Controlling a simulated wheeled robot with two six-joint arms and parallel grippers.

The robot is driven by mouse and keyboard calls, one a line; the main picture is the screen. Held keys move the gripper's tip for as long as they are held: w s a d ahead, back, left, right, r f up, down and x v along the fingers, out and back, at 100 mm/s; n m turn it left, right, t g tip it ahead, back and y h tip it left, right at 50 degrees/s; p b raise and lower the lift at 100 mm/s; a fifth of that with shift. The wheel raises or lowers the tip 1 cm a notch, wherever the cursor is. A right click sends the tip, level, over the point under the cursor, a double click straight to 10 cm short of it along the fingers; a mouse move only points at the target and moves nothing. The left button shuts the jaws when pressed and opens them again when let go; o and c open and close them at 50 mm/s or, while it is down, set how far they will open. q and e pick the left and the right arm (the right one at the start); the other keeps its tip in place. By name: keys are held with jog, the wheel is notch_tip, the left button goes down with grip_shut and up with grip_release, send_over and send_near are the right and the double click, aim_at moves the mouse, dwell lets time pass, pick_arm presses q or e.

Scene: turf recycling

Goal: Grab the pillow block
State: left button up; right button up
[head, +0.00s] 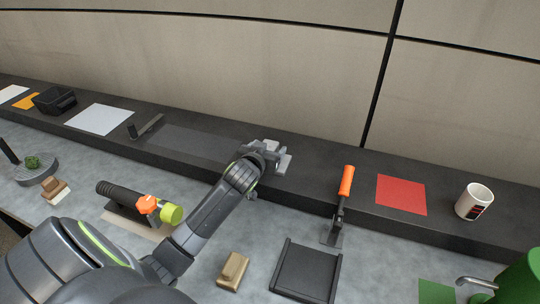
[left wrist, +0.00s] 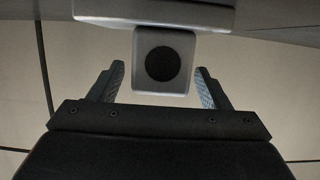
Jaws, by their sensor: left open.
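The pillow block (head: 285,161) is a light grey part on the dark raised shelf in the middle of the head view, partly hidden by my left gripper (head: 264,149). In the left wrist view the pillow block (left wrist: 142,82) shows a squarish housing with a dark round hole, joined to a wider plate at the top of the picture. My left gripper (left wrist: 160,72) is open. Its two fingers stand on either side of the housing, with a visible gap on each side. My right gripper is not in view.
The shelf (head: 320,180) runs along the wall. An orange-handled tool (head: 346,181), red sheet (head: 401,195) and white mug (head: 474,202) are to the right. A black tray (head: 306,270) and tan block (head: 233,270) lie in front. A black tool (head: 122,194) lies left of my arm.

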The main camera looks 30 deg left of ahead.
pick_arm(q)
jog(key=shift+x, duration=1.4)
jog(key=shift+c, duration=0.3)
jog(key=c, duration=1.3)
jog(key=shift+r, duration=0.1)
